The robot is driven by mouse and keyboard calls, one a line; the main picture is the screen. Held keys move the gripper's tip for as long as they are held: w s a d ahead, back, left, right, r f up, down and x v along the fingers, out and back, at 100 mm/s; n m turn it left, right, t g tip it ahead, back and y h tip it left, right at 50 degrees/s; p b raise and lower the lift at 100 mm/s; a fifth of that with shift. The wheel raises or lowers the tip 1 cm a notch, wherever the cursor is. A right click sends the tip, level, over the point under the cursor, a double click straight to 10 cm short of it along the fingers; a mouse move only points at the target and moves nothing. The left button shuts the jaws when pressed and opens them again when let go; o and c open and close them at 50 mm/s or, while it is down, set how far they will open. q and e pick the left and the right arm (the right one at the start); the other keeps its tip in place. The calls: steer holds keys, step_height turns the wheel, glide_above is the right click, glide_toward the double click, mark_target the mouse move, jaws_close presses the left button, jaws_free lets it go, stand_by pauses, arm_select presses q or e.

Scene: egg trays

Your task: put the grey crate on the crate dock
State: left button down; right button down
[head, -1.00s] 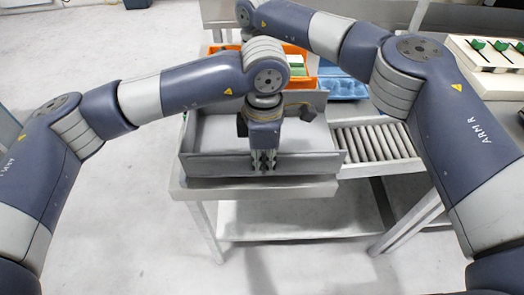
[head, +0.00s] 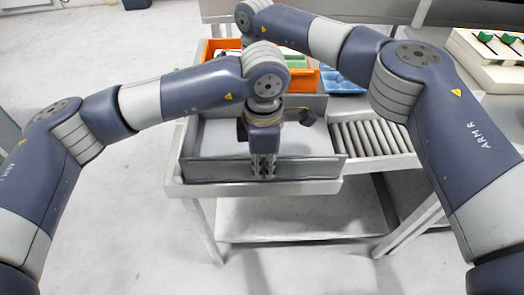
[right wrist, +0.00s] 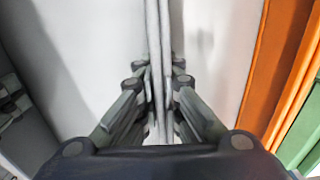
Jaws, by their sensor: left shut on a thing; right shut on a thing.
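The grey crate (head: 315,168) is at the near left end of the metal bench, left of the rollers, and looks level and empty. My left gripper (head: 263,172) points down and is shut on its near wall. In the right wrist view, my right gripper (right wrist: 160,78) is shut on a thin upright wall of the crate (right wrist: 159,25). In the head view the right gripper is hidden behind my left arm, at the crate's far side. The crate dock is not clearly distinguishable; I cannot tell whether the crate touches the bench top (head: 250,189).
A roller conveyor (head: 375,138) adjoins the crate on the right. An orange crate (head: 304,80) and a blue tray (head: 342,80) stand behind it. The orange crate is close to my right gripper in the wrist view. A white box with green items (head: 487,75) is at the right.

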arm_select(q)
steer(key=shift+f, duration=0.4)
arm_select(e)
steer(key=shift+f, duration=0.45)
arm_select(q)
steer(key=c, duration=1.8)
jaws_free()
steer(key=shift+r, duration=0.15)
arm_select(e)
steer(key=c, duration=1.8)
jaws_free()
steer(key=shift+r, duration=0.15)
arm_select(q)
step_height(320, 180, up, 12)
steer(key=shift+f, duration=0.1)
arm_select(e)
steer(key=shift+r, duration=0.15)
step_height(320, 180, up, 12)
steer(key=shift+f, duration=0.1)
steer(key=shift+a+f, duration=0.1)
